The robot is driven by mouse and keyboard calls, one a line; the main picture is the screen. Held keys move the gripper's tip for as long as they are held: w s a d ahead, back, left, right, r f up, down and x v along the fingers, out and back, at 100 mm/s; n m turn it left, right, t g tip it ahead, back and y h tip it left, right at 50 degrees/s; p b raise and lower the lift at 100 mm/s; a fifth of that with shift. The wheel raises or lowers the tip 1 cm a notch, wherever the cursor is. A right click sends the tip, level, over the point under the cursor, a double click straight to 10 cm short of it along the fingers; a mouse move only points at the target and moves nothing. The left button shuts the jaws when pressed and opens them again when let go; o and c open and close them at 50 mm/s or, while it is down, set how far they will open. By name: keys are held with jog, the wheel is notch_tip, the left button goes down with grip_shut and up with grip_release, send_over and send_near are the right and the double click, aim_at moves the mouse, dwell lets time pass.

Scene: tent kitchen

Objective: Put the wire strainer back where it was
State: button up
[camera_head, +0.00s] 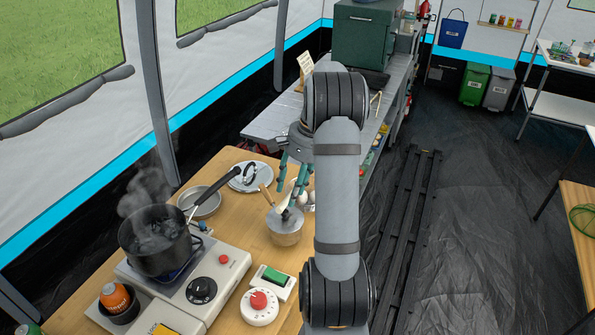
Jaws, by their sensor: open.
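I cannot make out the wire strainer for certain. A round green mesh thing (583,221) lies on the wooden table at the right edge, partly cut off; I cannot tell whether it is the strainer. My gripper (289,186) has teal fingers, spread and pointing down. It appears empty, over the far part of the wooden counter, just beyond a light container (286,236) with a wooden-handled utensil (267,195). My arm hides part of the counter.
A grey bench (265,124) adjoins beyond.

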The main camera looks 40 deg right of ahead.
jog(key=p+v, duration=0.1)
jog(key=v, duration=0.7)
jog(key=shift+r, duration=0.35)
jog(key=shift+s, duration=0.1)
dwell(0.8)
